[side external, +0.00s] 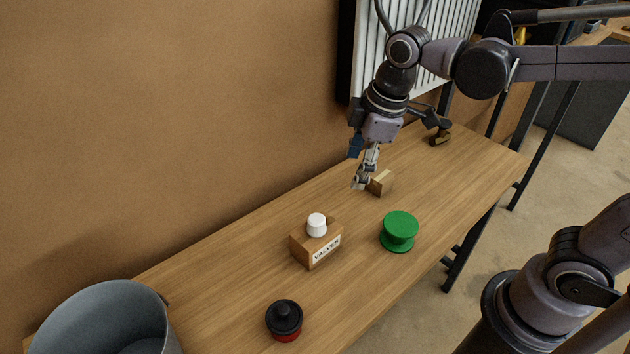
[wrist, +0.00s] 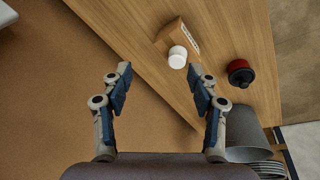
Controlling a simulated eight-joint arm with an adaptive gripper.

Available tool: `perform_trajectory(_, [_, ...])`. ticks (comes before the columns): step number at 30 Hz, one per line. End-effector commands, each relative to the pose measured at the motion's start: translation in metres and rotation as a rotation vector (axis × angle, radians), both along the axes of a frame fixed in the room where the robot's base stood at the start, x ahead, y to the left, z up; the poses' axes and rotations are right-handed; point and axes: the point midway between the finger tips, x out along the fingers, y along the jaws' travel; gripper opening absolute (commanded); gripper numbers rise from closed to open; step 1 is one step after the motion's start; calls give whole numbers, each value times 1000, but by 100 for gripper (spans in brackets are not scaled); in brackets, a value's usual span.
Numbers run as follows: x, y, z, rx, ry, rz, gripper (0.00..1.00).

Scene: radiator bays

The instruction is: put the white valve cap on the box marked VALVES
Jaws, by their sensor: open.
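The white valve cap (side external: 317,224) stands upright on top of the wooden box marked VALVES (side external: 301,250), near its middle. In the wrist view the white cap (wrist: 177,57) shows on the box (wrist: 171,32), beyond the fingertips. My gripper (side external: 362,180) is up and to the right of the box in the side view, apart from the cap. Its two fingers stand wide apart with nothing between them, as the wrist view (wrist: 161,78) shows.
A green spool (side external: 399,230) stands right of the box, a red and black pot (side external: 284,320) in front. A small wooden block (side external: 381,183) is beside my gripper. A grey bucket (side external: 105,310) stands at the lower left. A wall runs along the bench's back.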

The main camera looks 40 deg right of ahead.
Motion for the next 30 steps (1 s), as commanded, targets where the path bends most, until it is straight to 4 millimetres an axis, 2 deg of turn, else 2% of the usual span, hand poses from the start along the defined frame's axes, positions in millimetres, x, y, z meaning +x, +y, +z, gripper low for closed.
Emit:
perform_trajectory(1, [-9,-12,-1,28,-36,-99,60])
perform_trajectory(6, [-32,-42,-9,145,-161,-437,60])
perform_trajectory(13, [-52,-67,-22,293,-286,-759,60])
perform_trajectory(18, [-57,-73,-26,340,-320,-846,60])
perform_trajectory(30, [-57,-73,-26,344,-321,-852,60])
